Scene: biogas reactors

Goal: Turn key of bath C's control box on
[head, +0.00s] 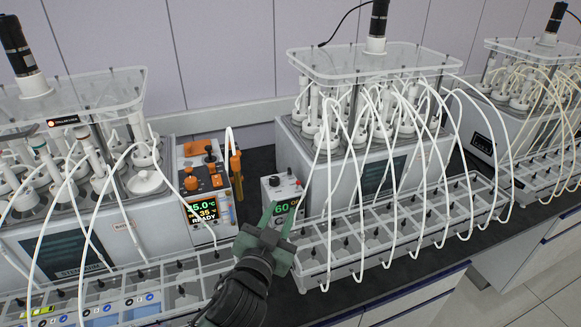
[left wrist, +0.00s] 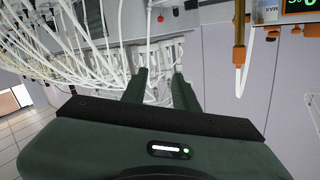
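A small grey control box (head: 270,187) stands between two baths, with a green display reading 60, a dark knob (head: 275,181) and a small red part on top. My left gripper (head: 278,212) is right in front of it, fingers pointing at it and partly covering its front. In the left wrist view the fingers (left wrist: 158,75) are apart with nothing held between them; white tubes show behind the gap. A dark knob (left wrist: 160,18) and a red button (left wrist: 187,4) show above them. I cannot make out a key or a letter C. My right gripper is in neither view.
A larger orange and grey controller (head: 205,185) reading 35.0 and READY stands to the left. Baths with clear lids (head: 375,62) and looping white tubes flank the box. A compartmented rack (head: 400,235) lies close to the gripper's right.

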